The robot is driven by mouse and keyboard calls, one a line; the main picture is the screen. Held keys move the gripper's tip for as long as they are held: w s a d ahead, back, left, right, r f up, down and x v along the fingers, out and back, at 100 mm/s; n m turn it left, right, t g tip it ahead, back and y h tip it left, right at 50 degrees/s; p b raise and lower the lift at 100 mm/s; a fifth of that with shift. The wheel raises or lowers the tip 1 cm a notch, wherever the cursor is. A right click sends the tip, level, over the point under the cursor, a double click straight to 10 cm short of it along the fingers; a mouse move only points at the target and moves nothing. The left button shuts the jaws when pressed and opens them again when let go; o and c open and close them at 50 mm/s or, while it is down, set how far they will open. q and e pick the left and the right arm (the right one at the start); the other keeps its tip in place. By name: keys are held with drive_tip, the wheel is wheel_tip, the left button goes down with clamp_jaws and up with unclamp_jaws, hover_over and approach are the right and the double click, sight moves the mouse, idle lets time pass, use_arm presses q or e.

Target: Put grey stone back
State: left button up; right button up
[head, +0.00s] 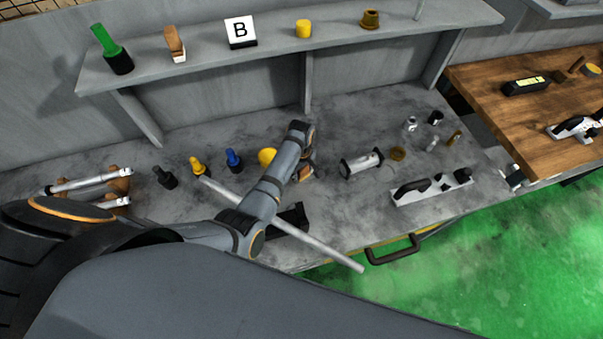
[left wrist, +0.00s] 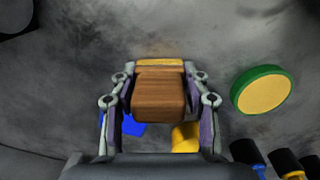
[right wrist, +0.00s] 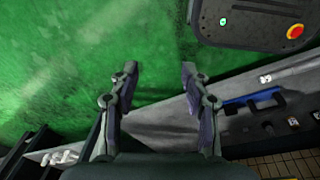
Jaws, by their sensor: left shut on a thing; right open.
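My left gripper (head: 303,172) is over the middle of the bench in the head view. In the left wrist view it (left wrist: 160,78) is shut on a brown wooden block (left wrist: 160,95) with a paler strip at its far end. Only a small part of the block (head: 306,173) shows in the head view. I cannot tell whether this block is the grey stone. A dark grey piece (head: 166,178) stands at the left of the bench, away from this gripper. My right gripper (right wrist: 158,72) is open and empty in the right wrist view, over green floor.
Yellow (head: 197,166) and blue (head: 233,160) pieces stand on the bench (head: 355,125). A long metal rod (head: 335,254) passes below my left arm. A metal cylinder (head: 361,163) lies to the right. The shelf (head: 270,47) holds several objects, including a B sign (head: 240,32).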

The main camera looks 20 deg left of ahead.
use_arm(q)
drive_tip(key=shift+s+d, duration=0.1)
drive_tip(key=shift+s, duration=0.05)
drive_tip(key=o, duration=1.2)
drive_tip(key=shift+f, duration=0.1)
drive_tip(key=shift+r, duration=0.3)
wheel_tip(320, 180, up, 12)
drive_tip(key=shift+f+b, duration=0.15)
drive_tip(key=shift+b, duration=0.15)
use_arm(e)
drive_tip(key=shift+s+d+f, duration=0.15)
drive_tip(key=shift+s, duration=0.25)
drive_tip(key=shift+s+d+f, duration=0.1)
drive_tip(key=shift+s+f, duration=0.05)
drive_tip(key=shift+s, duration=0.2)
drive_tip(key=shift+a, duration=0.15)
